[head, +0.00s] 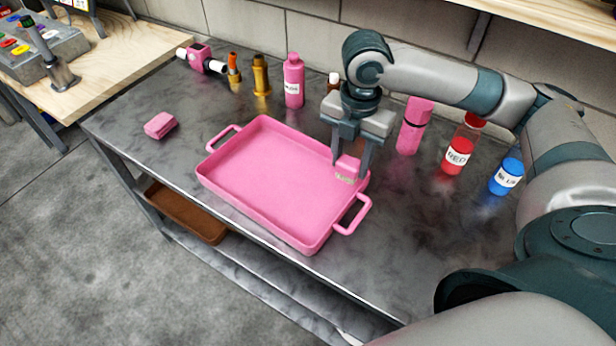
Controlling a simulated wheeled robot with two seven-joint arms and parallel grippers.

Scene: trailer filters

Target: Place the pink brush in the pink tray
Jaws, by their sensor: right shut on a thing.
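The pink tray (262,190) lies on the grey table, with a handle at each end. My right gripper (350,172) is shut on a small pink block with a pale, bristle-like underside, which looks like the pink brush (348,165). The brush is at the tray's right end, over or just inside its rim; I cannot tell whether it touches the tray floor. The rest of the tray is empty. My left gripper is not in view.
Another pink block (160,125) lies left of the tray. Behind stand a pink bottle (294,82) and gold fittings (261,76). A pink cylinder (413,127), red bottle (459,150) and blue bottle (506,177) stand right of my gripper. Bare table lies front right.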

